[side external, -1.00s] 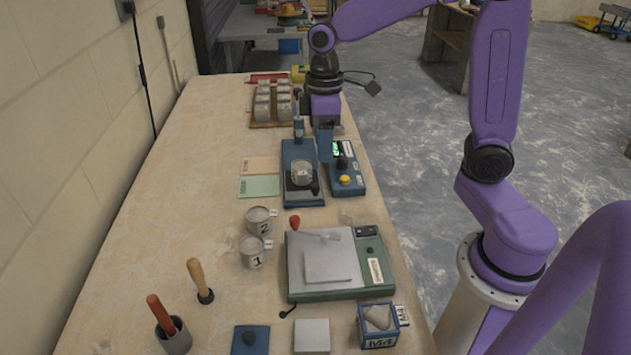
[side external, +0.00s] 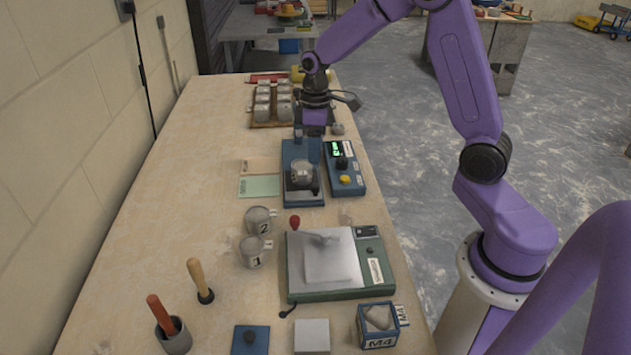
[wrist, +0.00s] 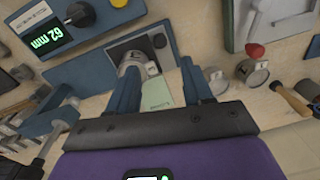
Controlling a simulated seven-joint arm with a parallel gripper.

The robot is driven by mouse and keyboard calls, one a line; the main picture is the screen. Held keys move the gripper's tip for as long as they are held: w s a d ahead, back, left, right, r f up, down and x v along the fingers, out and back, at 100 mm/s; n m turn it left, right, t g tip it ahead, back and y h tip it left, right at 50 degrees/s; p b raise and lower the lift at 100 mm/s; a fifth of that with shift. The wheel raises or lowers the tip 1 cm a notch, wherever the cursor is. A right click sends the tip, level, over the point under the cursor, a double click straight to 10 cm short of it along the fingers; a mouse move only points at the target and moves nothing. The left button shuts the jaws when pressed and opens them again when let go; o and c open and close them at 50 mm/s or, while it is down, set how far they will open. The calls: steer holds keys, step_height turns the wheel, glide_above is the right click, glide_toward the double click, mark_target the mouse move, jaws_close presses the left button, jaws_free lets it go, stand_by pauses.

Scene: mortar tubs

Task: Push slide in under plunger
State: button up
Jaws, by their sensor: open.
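The blue plunger stand (side external: 290,195) stands mid-bench. A pale round tub (side external: 301,172) sits on its dark slide, with a black knob (side external: 315,187) at the near right corner. My gripper (side external: 311,152) is over the rear of the stand, behind the tub. In the wrist view my open gripper (wrist: 160,68) has its fingers apart, the left one overlapping the tub's edge. I cannot tell whether it touches. The plunger is mostly hidden by my gripper in the side view.
A blue control box (side external: 346,170) stands close on the right; its display (wrist: 47,38) reads 62 mm. A green card (side external: 259,186) lies left. Numbered cups (side external: 252,252) and a green-based plate device (side external: 330,293) are nearer. A tub rack (side external: 270,124) stands behind.

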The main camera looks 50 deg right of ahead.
mark_target(315, 185)
steer(key=f, duration=1)
steer(key=shift+s+a, duration=0.15)
steer(key=shift+a, duration=0.05)
jaws_close()
